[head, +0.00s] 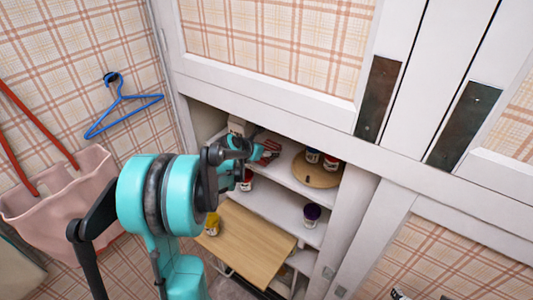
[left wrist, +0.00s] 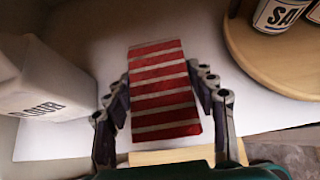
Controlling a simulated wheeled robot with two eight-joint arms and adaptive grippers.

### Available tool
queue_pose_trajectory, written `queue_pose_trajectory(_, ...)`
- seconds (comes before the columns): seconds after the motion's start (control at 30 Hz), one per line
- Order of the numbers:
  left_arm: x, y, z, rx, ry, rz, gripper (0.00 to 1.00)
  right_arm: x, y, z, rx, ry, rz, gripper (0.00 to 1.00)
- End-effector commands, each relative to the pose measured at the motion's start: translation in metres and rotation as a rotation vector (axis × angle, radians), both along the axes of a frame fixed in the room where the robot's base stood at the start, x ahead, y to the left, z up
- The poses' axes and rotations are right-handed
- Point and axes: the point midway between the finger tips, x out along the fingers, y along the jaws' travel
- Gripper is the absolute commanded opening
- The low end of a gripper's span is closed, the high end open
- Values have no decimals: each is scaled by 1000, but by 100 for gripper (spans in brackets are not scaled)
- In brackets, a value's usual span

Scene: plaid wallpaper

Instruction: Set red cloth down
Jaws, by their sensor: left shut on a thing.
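The red cloth (left wrist: 160,85) has white stripes and is a flat folded rectangle. In the left wrist view it lies between the two fingers of my left gripper (left wrist: 165,95), which is shut on it. The cloth is over the white upper shelf (left wrist: 90,60); I cannot tell whether it touches the shelf. In the head view a small part of the cloth (head: 269,151) shows past my left gripper (head: 250,150), inside the cupboard. The rest of it is hidden behind the gripper. My right gripper is not in view.
A white flour container (left wrist: 40,85) stands left of the cloth. A round wooden tray (head: 317,176) with jars is to the right. A wooden board (head: 245,245) juts out below.

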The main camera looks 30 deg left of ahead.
Motion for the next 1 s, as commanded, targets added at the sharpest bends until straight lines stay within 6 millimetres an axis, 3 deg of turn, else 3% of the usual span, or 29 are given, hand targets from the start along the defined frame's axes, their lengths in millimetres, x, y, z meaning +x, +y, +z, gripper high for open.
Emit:
queue_pose_trajectory(0.07,0,0,-10,0,0,0,28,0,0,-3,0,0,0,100)
queue_pose_trajectory(0.43,0,0,-15,0,0,0,28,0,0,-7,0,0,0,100)
queue_pose_trajectory(0.47,0,0,-14,0,0,0,61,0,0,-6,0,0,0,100)
queue_pose_trajectory(0.53,0,0,-13,0,0,0,77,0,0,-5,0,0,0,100)
queue_pose_trajectory(0.93,-1,0,-7,0,0,0,77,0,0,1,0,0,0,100)
queue_pose_trajectory(1.0,-9,1,-2,-1,0,2,77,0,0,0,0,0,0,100)
